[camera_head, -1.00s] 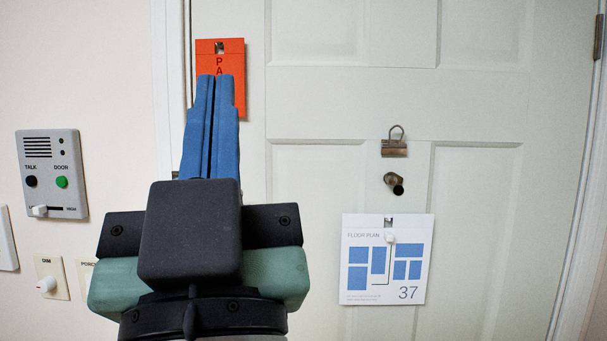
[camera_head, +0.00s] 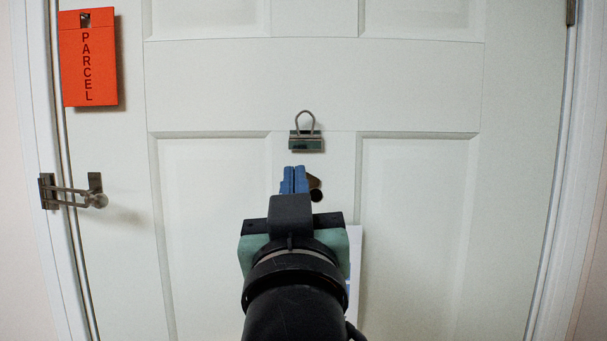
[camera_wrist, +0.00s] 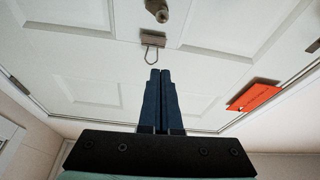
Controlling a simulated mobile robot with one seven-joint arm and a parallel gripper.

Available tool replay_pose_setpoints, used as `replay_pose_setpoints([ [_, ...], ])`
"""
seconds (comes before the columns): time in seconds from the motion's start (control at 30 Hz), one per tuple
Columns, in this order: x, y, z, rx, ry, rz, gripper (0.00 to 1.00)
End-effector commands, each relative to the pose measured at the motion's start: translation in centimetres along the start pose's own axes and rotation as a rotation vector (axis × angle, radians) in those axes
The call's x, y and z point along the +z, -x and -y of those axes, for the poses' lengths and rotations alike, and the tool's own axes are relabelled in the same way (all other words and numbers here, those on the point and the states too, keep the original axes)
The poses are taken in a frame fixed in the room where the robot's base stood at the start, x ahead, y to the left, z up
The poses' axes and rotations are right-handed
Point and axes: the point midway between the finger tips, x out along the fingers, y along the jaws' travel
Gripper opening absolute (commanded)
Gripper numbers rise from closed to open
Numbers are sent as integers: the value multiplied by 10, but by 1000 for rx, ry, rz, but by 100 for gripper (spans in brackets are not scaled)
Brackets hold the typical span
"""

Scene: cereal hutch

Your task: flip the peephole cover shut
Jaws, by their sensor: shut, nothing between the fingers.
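The peephole (camera_head: 317,195) is a small dark round hole in the pale door, below a metal clip. Its brownish metal cover (camera_head: 314,182) sits just above the hole, turned aside, so the dark hole shows. The left part of the cover is hidden behind my fingers. My gripper (camera_head: 294,169) is shut and empty, its blue fingertips just left of the cover in the head view. In the wrist view, which is upside down, the peephole fitting (camera_wrist: 157,11) is at the top edge, and my gripper (camera_wrist: 160,71) appears apart from it. Contact is not visible.
A binder clip (camera_head: 306,144) is on the door just above the peephole. A white floor-plan sheet (camera_head: 356,262) hangs below, mostly hidden by my arm. An orange PARCEL tag (camera_head: 88,60) and a metal door latch (camera_head: 72,191) are at the left. Door panels on the right are clear.

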Motion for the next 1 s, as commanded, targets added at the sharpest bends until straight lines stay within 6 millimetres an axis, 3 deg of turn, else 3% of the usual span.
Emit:
replay_pose_setpoints([
  [0.17,-2,-16,0,0,0,2,0],
  [0.63,-4,-101,-1,1,0,2,0],
  [0.8,20,-93,0,0,-1,5,0],
  [1.0,35,-87,0,0,-1,2,0],
])
